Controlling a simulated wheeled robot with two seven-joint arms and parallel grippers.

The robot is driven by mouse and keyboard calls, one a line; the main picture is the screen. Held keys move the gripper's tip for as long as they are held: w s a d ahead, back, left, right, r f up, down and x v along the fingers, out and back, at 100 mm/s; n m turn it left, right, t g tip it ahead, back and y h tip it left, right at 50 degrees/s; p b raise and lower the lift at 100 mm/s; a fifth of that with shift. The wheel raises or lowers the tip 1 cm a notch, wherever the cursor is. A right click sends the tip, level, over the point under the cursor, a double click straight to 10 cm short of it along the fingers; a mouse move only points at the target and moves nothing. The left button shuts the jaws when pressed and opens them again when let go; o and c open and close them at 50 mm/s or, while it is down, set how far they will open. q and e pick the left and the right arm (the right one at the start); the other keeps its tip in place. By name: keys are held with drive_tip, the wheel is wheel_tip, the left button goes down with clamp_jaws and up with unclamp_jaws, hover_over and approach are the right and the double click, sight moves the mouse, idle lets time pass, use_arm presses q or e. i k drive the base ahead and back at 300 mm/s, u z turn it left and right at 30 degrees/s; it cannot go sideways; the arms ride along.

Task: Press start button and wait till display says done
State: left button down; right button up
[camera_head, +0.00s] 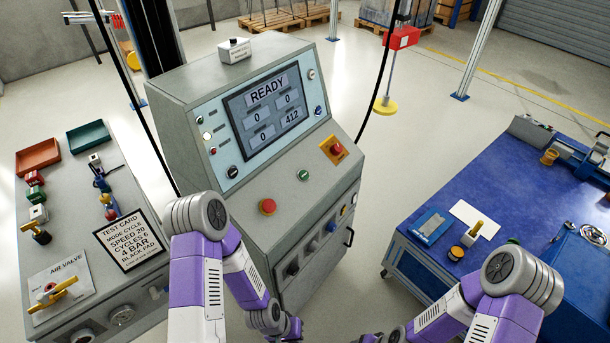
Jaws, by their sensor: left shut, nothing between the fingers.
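The grey control console (180,85) stands in the middle. Its display (270,110) reads READY, with boxes showing 0, 0, 0 and 412. On the sloped panel below are a green button (303,174), a red mushroom button (267,206) and a red button on a yellow plate (337,149). The green button's label is too small to read. My left gripper (292,330) is low at the bottom edge in front of the console, mostly hidden, shut and apart from the buttons. My right arm comes in from the lower right; its gripper is out of view.
A grey bench (75,250) on the left holds valves, trays and a test card (128,240) reading SPEED 20, CYCLES 6, 4 BAR, BLACK PAD. A blue-topped bench (450,180) with tools stands on the right. Black cables hang beside the console. Floor between console and blue bench is clear.

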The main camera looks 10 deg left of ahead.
sight(304, 174)
drive_tip(key=z, duration=0.55)
drive_tip(key=k, duration=1.35)
drive_tip(key=z, duration=0.75)
drive_tip(key=i, duration=1)
drive_tip(key=u, duration=0.25)
drive_tip(key=i, duration=1.5)
drive_tip(key=u, duration=1.75)
drive_tip(key=i, duration=0.55)
drive_tip(key=u, duration=0.5)
